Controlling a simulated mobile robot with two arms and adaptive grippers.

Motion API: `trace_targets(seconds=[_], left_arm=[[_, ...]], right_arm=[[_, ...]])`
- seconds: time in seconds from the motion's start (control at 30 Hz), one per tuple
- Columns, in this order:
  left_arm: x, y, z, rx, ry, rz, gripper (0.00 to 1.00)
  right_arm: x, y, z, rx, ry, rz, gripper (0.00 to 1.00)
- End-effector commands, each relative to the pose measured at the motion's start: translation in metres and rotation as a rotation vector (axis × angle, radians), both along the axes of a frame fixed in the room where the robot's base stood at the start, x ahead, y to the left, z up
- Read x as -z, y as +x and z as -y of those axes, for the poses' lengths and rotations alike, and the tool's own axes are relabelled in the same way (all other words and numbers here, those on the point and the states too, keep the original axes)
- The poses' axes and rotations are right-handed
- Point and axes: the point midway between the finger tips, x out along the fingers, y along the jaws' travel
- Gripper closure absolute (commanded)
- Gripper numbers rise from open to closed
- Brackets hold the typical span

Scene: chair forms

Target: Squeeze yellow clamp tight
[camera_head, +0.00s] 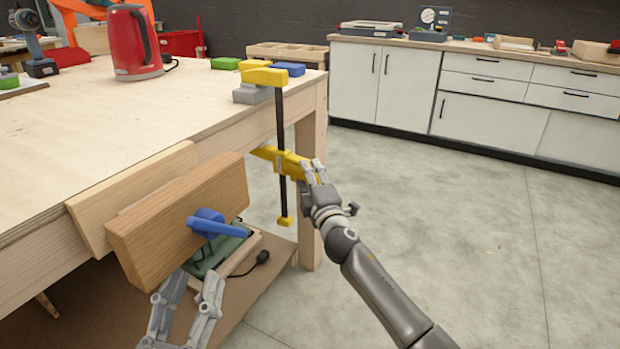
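The yellow clamp (280,120) stands upright at the table's right corner. Its top jaw lies over a grey block on the tabletop, and its black bar hangs down past the edge. Its yellow handle body (288,162) sits below the tabletop. My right gripper (313,168) is at the right end of this handle, with its fingers against it; whether they are closed around it is hard to see. My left gripper (195,280) is low in front of the wooden vise, below its blue handle, with its fingers apart and nothing visible between them.
The wooden vise (180,215) with a blue handle (215,224) juts from the table's front. A red kettle (135,42) and green, yellow and blue blocks stand on the wooden table (110,115). White cabinets (400,85) line the back. The floor at right is clear.

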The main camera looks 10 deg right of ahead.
Motion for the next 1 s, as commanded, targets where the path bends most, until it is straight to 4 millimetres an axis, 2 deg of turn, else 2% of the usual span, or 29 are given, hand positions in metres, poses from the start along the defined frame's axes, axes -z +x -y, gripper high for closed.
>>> trace_targets(seconds=[0.47, 1.0], left_arm=[[-0.004, -0.001, 0.000, -0.001, 0.003, -0.011, 0.60], [0.003, 0.006, -0.006, -0.016, 0.036, -0.108, 0.60]], right_arm=[[-0.002, -0.004, 0.000, 0.008, 0.000, 0.001, 1.00], [-0.004, -0.015, 0.002, 0.035, 0.000, 0.002, 1.00]])
